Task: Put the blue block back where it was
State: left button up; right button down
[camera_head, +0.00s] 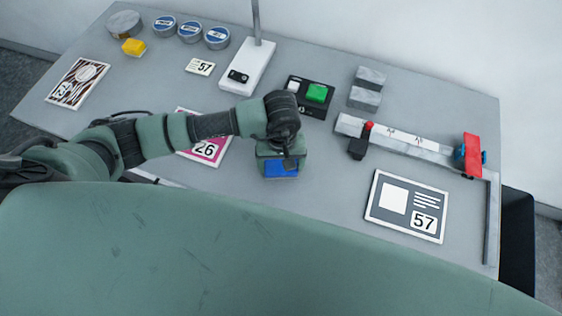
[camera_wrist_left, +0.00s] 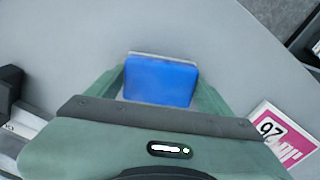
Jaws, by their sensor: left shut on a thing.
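The blue block (camera_head: 281,169) is at my left gripper (camera_head: 282,160), over the front middle of the table. In the left wrist view the block (camera_wrist_left: 160,81) sits between the two fingers of the left gripper (camera_wrist_left: 163,85), which is shut on it. A thin grey edge shows along one side of the block. I cannot tell from these views whether the block touches the table. My right gripper is not in view.
A pink card marked 26 (camera_head: 205,149) lies left of the gripper, and a dark card marked 57 (camera_head: 407,206) lies to the right. A black box with a green button (camera_head: 316,93) stands behind. A yellow block (camera_head: 134,47) is at the back left. Bare table (camera_head: 325,160) lies right of the gripper.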

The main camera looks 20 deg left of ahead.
aim_at(281, 166)
pick_arm(q)
jog(key=shift+f, duration=0.2)
jog(key=o, duration=1.1)
jog(key=shift+r, duration=0.1)
jog(key=shift+r+p, duration=0.3)
jog(key=shift+r+b, duration=1.9)
jog(key=shift+r, duration=4)
